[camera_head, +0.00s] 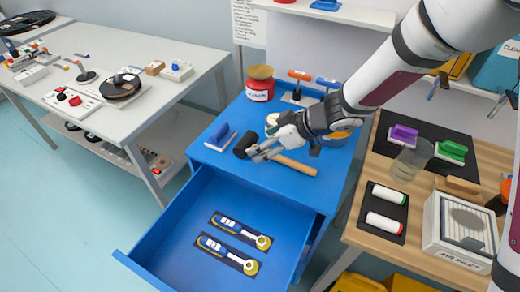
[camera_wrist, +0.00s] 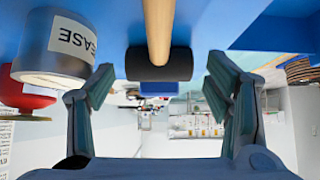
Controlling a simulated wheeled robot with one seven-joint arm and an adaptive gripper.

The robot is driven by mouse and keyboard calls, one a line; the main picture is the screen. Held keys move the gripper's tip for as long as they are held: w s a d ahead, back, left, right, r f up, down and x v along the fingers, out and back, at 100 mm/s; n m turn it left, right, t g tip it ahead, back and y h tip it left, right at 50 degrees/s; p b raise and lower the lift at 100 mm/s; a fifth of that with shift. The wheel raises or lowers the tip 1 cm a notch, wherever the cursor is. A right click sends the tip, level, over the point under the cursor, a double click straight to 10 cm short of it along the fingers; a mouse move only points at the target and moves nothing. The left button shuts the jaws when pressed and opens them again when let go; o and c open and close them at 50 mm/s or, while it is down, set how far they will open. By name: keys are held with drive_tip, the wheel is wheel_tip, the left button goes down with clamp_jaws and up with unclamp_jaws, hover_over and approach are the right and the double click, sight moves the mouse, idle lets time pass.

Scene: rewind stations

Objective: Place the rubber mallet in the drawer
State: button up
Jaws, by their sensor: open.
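The rubber mallet, with a black head (camera_head: 246,144) and a wooden handle (camera_head: 298,167), lies on top of the blue cabinet (camera_head: 205,158). In the wrist view its black head (camera_wrist: 159,64) and handle (camera_wrist: 159,25) sit centred between the fingers. My gripper (camera_head: 262,153) is open just above the mallet, over the head end of the handle; its fingers (camera_wrist: 161,72) are apart on both sides, with no visible contact. The blue drawer (camera_head: 184,245) below is pulled out. Two blue-and-yellow tools (camera_head: 238,227) lie on dark mats in it.
A blue-handled brush (camera_head: 220,134) lies left of the mallet. A red can (camera_head: 260,88) stands at the cabinet's back. In the wrist view a grey labelled tin (camera_wrist: 72,45) is close to the left finger. A wooden bench (camera_head: 365,225) is at right. The drawer has bare floor around the tools.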

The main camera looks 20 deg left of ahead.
sight(253, 145)
drive_tip(key=x, duration=0.4)
drive_tip(key=shift+a, duration=0.1)
drive_tip(key=shift+r, duration=0.1)
drive_tip(key=c, duration=1.2)
drive_tip(key=shift+r, duration=0.15)
